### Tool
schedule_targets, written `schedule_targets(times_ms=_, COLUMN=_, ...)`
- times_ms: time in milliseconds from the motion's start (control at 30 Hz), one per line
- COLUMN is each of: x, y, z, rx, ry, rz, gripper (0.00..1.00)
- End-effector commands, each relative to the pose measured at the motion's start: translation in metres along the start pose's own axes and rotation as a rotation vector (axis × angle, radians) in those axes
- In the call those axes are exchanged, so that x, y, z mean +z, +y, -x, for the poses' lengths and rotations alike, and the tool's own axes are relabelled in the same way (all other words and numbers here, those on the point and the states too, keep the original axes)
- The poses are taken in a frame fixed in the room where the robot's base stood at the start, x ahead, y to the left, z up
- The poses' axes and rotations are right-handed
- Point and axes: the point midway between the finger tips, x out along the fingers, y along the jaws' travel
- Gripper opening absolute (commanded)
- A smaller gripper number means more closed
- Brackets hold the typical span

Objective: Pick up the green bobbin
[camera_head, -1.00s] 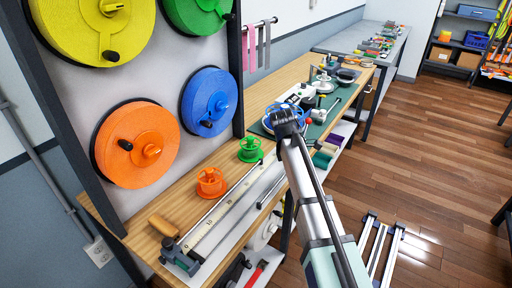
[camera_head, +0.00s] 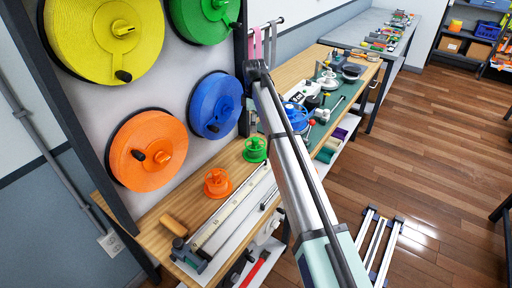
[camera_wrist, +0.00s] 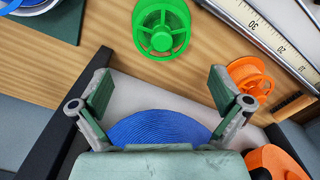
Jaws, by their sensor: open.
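The green bobbin (camera_head: 255,149) stands on the wooden bench, close to the foot of the strap wall and beside the black upright. In the wrist view the green bobbin (camera_wrist: 162,27) is at the top middle, seen from above with its spoked flange. My gripper (camera_wrist: 160,95) is open and empty, its two fingers spread wide below the bobbin in that picture and not touching it. The head view does not clearly show the fingers; my arm reaches up toward the wall's right upright.
An orange bobbin (camera_head: 217,183) stands left of the green one, with a long ruler (camera_head: 232,207) in front. The blue strap reel (camera_head: 215,105) and orange strap reel (camera_head: 147,150) hang on the wall. A black upright (camera_wrist: 75,115) is near my gripper.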

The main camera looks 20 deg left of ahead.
Motion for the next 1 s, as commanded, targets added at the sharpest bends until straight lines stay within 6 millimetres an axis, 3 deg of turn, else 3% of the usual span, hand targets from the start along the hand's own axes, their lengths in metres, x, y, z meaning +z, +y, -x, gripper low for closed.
schedule_targets(times_ms=333, x=0.001, y=-0.001, z=-0.061, rx=-0.001, ry=-0.001, rz=0.0, gripper=1.0)
schedule_targets(times_ms=733, x=0.002, y=-0.002, z=-0.083, rx=-0.001, ry=-0.001, rz=0.0, gripper=1.0)
schedule_targets(times_ms=1000, x=0.003, y=-0.003, z=-0.116, rx=-0.002, ry=-0.001, rz=0.0, gripper=1.0)
